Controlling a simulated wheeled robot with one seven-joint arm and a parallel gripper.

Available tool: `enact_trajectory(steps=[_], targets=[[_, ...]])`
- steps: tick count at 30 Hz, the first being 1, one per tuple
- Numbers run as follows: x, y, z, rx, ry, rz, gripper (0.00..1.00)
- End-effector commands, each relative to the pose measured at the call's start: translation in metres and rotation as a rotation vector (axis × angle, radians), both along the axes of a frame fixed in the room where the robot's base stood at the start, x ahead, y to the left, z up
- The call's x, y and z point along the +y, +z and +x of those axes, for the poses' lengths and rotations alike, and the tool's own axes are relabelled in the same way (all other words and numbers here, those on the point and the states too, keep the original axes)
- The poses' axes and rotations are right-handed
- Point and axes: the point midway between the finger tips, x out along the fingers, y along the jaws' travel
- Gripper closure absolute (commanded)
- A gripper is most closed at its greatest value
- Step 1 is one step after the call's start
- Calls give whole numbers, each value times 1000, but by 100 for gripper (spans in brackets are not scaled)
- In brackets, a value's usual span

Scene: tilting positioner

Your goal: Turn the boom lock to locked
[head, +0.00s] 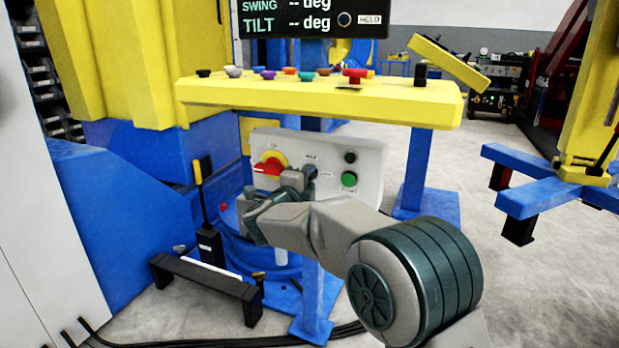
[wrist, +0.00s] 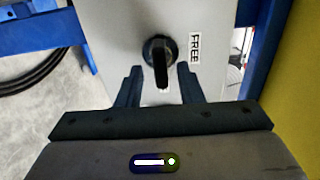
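The boom lock is likely the black rotary knob (wrist: 161,62) on a light grey panel in the wrist view. Its grip bar runs up and down in that picture, with a white mark near the lower end. A FREE label (wrist: 195,48) sits to its right, turned sideways; any other label is hidden. My gripper (wrist: 160,88) is open, with one finger on each side just below the knob in the picture. I cannot tell if they touch it. In the head view my gripper (head: 303,182) is at the panel (head: 371,163), partly covering the knob.
The panel also has a red switch on yellow (head: 270,164), a black button (head: 350,157) and a green button (head: 349,179). A yellow console (head: 320,95) with several coloured knobs overhangs it. A display (head: 312,18) reads HELD. A black stand (head: 205,283) is at lower left.

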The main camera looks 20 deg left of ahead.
Motion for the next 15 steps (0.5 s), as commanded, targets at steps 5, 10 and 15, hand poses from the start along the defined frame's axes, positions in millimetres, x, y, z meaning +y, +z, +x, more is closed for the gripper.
enact_trajectory(steps=[5,10,15], targets=[[4,5,-39,0,5,-2,66],[7,4,-79,0,4,-3,66],[9,2,-108,0,3,-2,66]])
